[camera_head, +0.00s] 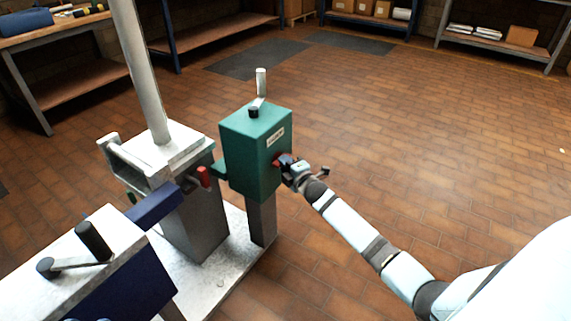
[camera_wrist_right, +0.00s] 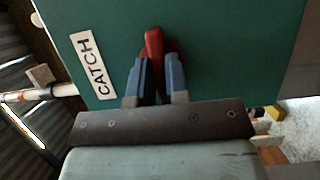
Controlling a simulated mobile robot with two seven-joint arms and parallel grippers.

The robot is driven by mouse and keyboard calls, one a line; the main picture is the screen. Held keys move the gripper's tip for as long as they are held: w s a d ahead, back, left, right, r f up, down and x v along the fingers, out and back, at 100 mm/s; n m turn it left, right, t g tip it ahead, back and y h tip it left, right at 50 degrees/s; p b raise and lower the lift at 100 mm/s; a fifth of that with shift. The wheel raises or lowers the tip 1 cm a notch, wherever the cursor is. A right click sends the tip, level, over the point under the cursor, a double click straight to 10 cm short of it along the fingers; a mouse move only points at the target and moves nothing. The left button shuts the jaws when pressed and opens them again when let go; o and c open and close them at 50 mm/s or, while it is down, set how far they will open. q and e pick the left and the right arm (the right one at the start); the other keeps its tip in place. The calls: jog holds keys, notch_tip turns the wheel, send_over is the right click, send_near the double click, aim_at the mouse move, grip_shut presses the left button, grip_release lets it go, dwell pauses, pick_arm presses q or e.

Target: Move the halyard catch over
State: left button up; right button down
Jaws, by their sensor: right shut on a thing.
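The halyard catch is a red lever (camera_wrist_right: 153,46) on the face of a green box (camera_head: 245,150), beside a white label (camera_wrist_right: 93,64) reading CATCH. My right gripper (camera_head: 284,162) is at the box's right-hand face in the head view. In the right wrist view its two blue-grey fingers (camera_wrist_right: 157,82) are shut on the red lever, one on each side. The lever's upper end shows above the fingers; its lower part is hidden between them. In the head view only a little red (camera_head: 278,160) of it shows. My left gripper is not in view.
A pale mast (camera_head: 143,70) rises from a grey block left of the box. A red handle (camera_head: 204,177) sits between them. A crank (camera_head: 93,240) stands on a blue and grey housing at lower left. Shelves line the back; the brick floor (camera_head: 400,130) at right is clear.

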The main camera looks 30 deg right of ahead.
pick_arm(q)
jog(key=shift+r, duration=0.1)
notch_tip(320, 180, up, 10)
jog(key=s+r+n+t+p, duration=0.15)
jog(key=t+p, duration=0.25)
jog(key=p, duration=0.6)
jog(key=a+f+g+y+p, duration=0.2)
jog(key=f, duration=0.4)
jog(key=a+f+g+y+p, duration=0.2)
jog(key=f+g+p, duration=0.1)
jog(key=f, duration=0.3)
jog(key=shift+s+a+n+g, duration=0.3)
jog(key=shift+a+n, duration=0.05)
pick_arm(e)
jog(key=m+g+y, duration=0.1)
jog(key=m, duration=0.3)
jog(key=m+g+y, duration=0.2)
jog(key=m, duration=0.3)
jog(key=m+g+y, duration=0.2)
jog(key=m, duration=0.2)
jog(key=shift+w+d+r+m, duration=0.1)
jog(key=shift+d+r+m, duration=0.2)
jog(key=shift+d+r, duration=0.05)
